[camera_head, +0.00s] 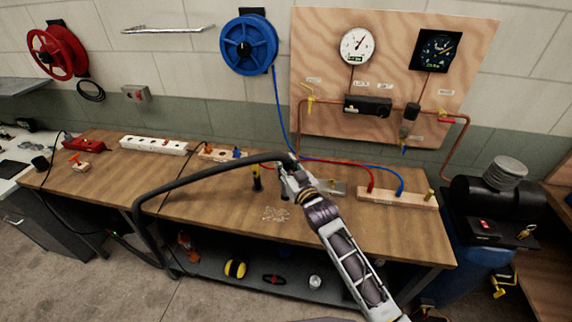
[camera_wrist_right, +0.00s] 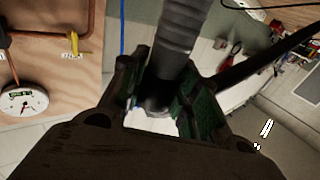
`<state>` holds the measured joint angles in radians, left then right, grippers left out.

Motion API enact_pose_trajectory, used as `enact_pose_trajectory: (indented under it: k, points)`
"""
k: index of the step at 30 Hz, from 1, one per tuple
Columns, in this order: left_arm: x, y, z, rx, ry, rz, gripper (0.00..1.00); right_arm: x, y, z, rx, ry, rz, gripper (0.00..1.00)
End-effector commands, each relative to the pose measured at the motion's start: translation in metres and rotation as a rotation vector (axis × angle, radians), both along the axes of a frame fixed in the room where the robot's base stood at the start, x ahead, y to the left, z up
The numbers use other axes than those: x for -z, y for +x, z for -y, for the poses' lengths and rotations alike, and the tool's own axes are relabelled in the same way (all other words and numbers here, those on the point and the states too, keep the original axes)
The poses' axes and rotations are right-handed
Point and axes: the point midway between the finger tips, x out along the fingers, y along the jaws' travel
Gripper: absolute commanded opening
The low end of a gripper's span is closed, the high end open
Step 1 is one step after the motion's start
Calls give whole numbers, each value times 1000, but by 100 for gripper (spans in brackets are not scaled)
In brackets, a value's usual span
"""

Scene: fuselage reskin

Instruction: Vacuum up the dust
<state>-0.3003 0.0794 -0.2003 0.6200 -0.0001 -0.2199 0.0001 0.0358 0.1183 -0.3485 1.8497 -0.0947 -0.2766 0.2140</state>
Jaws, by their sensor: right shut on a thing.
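A small scatter of pale dust (camera_head: 275,214) lies on the wooden workbench (camera_head: 215,200), near its front edge. My right gripper (camera_head: 287,178) is above the bench, behind the dust in the picture, and is shut on a black vacuum hose (camera_head: 205,172). The hose arches left from the gripper and drops over the bench's front edge. In the right wrist view, the dark fingers of the gripper (camera_wrist_right: 160,100) close around the grey ribbed hose end (camera_wrist_right: 183,38). The nozzle tip is mostly hidden by the gripper. My left gripper is not in view.
A black and yellow tool (camera_head: 257,180) stands left of the gripper. A wooden block (camera_head: 398,198) with red and blue hoses is to the right. The bench's front left is mostly clear.

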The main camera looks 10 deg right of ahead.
Motion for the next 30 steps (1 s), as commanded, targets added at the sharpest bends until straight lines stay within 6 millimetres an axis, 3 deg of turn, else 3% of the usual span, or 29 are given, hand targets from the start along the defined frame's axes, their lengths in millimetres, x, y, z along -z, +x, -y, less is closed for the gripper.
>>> enact_pose_trajectory:
  k: [30]
  points:
    - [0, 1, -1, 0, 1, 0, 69, 13, 1, 2, 7, 1, 0, 0]
